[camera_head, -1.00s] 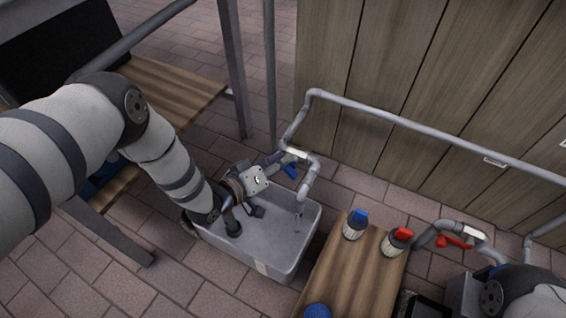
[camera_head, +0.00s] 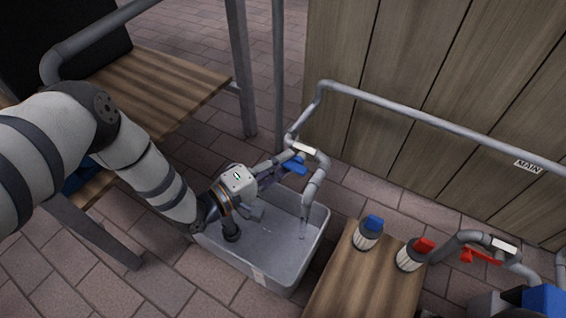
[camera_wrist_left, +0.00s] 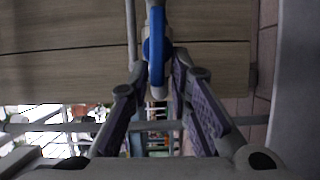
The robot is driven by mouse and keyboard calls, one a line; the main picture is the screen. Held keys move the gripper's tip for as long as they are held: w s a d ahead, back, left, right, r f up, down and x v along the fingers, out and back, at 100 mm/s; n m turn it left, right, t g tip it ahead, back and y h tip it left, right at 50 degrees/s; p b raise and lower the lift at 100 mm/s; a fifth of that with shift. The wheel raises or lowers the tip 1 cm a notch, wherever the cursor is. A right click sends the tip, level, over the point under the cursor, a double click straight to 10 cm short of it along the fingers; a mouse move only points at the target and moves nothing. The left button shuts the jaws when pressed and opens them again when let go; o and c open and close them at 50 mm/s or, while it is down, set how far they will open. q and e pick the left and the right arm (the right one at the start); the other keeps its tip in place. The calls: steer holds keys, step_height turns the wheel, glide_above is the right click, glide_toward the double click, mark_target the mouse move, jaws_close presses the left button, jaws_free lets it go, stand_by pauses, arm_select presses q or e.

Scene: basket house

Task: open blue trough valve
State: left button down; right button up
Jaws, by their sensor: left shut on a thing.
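The blue valve handle (camera_head: 296,166) sits on the grey pipe above the grey trough (camera_head: 312,250). My left gripper (camera_head: 281,168) reaches over the trough from the left and is shut on the handle. In the left wrist view the blue handle (camera_wrist_left: 156,45) stands between the two purple-padded fingers of the left gripper (camera_wrist_left: 158,80). The pipe's spout (camera_head: 313,188) points down into the trough, with a thin pale streak below it that looks like water. My right gripper is not in view.
A wooden bench (camera_head: 350,285) right of the trough bears a blue-capped bottle (camera_head: 367,234) and a red-capped bottle (camera_head: 413,255). A red valve handle (camera_head: 482,257) is on another pipe at the right. A wooden wall (camera_head: 440,80) stands behind the pipes.

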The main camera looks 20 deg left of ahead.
arm_select(q)
steer(key=shift+d+r+h, duration=0.15)
steer(key=shift+d+h, duration=0.1)
steer(key=shift+h, duration=0.05)
stand_by(0.4)
steer(key=c, duration=1.7)
jaws_free()
steer(key=shift+a, duration=0.1)
steer(key=shift+s+a, duration=0.25)
steer(key=shift+s, duration=0.1)
steer(key=v, duration=1.1)
steer(key=shift+s, duration=0.1)
